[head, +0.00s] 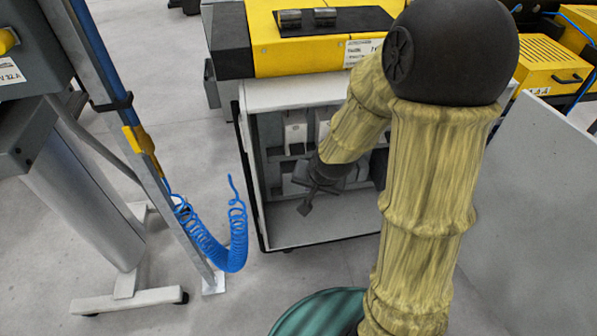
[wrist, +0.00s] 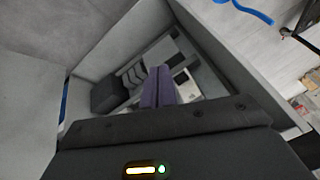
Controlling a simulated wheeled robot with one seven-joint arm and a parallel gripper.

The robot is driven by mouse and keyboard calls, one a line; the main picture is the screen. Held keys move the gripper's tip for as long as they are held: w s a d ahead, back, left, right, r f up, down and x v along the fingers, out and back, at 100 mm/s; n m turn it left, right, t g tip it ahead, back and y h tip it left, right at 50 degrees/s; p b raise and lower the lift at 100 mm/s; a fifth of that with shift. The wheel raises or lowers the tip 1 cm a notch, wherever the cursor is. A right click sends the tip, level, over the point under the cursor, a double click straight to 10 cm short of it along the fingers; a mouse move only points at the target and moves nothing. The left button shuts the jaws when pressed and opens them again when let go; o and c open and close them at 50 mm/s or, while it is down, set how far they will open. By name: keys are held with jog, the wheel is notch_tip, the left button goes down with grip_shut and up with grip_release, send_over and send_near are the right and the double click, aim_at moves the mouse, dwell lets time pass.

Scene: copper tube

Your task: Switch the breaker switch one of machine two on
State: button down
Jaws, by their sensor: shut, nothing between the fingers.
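An open light-grey cabinet (head: 310,233) stands under a yellow and black machine (head: 290,45). Inside it, on the back wall, are light switch boxes (head: 295,132), partly hidden by my arm. I cannot tell which box is breaker switch one, or whether any is on. My gripper (head: 304,208) is shut and empty, in front of the cabinet's interior, pointing down and left. In the wrist view its closed fingers (wrist: 158,86) point into the cabinet, in front of a dark box (wrist: 109,96) and a row of paler parts. Contact with any switch does not show.
The cabinet's side walls and lower edge bound the opening. A coiled blue hose (head: 230,245) hangs from a post at left, beside a grey stand (head: 90,190). A large grey panel (head: 530,200) is at right. Floor between hose and cabinet is clear.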

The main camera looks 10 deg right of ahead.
aim_at(297, 149)
jog(key=w+a+f+m+t+y+b, duration=0.2)
jog(key=w+a+f+m+t+b, duration=0.1)
jog(key=w+f+m+b, duration=0.65)
jog(key=w+a+f+m+t+y+b, duration=0.25)
jog(key=w+f+m+b, duration=0.35)
jog(key=f, duration=0.6)
jog(key=w+d+f+m+t+h+b, duration=0.5)
jog(key=d+m+t+b, duration=0.3)
jog(key=m+b, duration=0.4)
jog(key=m, duration=0.4)
jog(key=shift+w+f+b, duration=0.35)
jog(key=shift+b, duration=0.05)
jog(key=shift+t+h, duration=0.25)
jog(key=w+b, duration=0.3)
jog(key=w, duration=0.7)
jog(key=r, duration=0.1)
jog(key=s+r, duration=0.1)
jog(key=r, duration=0.2)
jog(key=shift+s+r, duration=0.25)
jog(key=shift+s, duration=0.1)
